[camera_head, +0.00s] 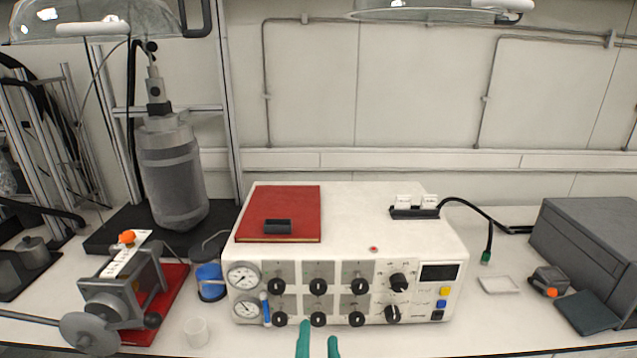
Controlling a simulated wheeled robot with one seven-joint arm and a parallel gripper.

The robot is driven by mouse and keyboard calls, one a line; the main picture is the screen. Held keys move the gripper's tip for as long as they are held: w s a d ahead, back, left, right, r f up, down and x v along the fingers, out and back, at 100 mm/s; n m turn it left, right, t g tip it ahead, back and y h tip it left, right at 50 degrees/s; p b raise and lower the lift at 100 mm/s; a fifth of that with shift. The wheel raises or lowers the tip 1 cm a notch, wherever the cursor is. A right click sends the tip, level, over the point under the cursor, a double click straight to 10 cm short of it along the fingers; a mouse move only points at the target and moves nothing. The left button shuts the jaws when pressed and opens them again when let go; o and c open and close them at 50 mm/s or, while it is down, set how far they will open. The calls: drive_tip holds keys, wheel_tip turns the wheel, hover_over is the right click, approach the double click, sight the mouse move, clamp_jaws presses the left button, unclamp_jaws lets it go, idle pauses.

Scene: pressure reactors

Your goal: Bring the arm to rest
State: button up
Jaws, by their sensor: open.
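My gripper (318,346) shows at the bottom edge of the head view as two green fingertips. The fingertips are apart, with nothing between them. They are in front of the lower row of black knobs on the white control box (345,228). Whether they touch the box cannot be told. The rest of my gripper and arm is below the picture.
A grey pressure reactor (170,175) stands in a frame at the left. A grey box (590,240) stands at the right.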

drive_tip(key=s+f+n, duration=0.3)
drive_tip(key=s+f, duration=0.6)
drive_tip(key=s+f+n+g, duration=0.1)
drive_tip(key=s+f+n, duration=0.1)
drive_tip(key=s, duration=1.1)
drive_tip(key=s+f+n+g, duration=0.1)
drive_tip(key=s+f+n, duration=0.2)
drive_tip(key=s, duration=1)
wheel_tip(320, 180, down, 2)
drive_tip(key=shift+s+f, duration=0.15)
drive_tip(key=c, duration=0.6)
drive_tip(key=shift+o, duration=0.2)
